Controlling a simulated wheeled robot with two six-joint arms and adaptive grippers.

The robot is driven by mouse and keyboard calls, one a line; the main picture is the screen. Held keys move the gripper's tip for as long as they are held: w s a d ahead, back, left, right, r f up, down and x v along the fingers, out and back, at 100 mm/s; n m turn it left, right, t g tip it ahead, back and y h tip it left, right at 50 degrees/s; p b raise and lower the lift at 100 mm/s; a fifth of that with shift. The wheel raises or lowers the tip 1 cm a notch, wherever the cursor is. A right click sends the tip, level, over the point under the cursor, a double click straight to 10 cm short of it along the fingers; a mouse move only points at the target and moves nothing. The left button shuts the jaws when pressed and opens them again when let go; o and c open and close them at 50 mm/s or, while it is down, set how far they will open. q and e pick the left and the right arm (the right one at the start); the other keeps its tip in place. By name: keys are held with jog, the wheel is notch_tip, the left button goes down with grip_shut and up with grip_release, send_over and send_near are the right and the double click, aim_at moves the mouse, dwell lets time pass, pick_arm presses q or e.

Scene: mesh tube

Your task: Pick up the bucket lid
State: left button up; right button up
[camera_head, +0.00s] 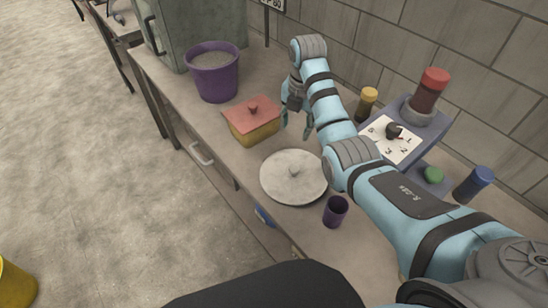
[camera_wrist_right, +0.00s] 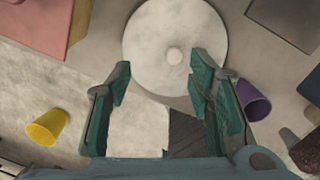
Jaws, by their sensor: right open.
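The bucket lid, a round pale grey disc (camera_head: 280,187) with a small knob in its middle, lies flat on the bench. In the right wrist view the lid (camera_wrist_right: 150,38) is at the top centre, with its knob (camera_wrist_right: 174,55) just beyond the fingertips. My right gripper (camera_head: 296,128) points down above the bench, behind the lid and beside the red-topped box, apart from both. Its two fingers (camera_wrist_right: 160,72) are spread with nothing between them. A purple bucket (camera_head: 216,82) with grey contents stands at the back left. My left gripper is not in view.
A yellow box with a red lid (camera_head: 253,118) sits between bucket and lid. A purple cup (camera_head: 335,212) stands close to the lid's front right. A dial panel (camera_head: 395,140) with coloured cylinders is to the right. The bench's front edge is near the lid.

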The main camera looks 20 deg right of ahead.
jog(key=g, duration=0.1)
send_near(295, 168)
notch_tip(295, 168, down, 10)
jog(key=shift+a+f+b, duration=0.15)
jog(key=shift+f+b, duration=0.05)
jog(key=shift+b, duration=0.95)
grip_shut()
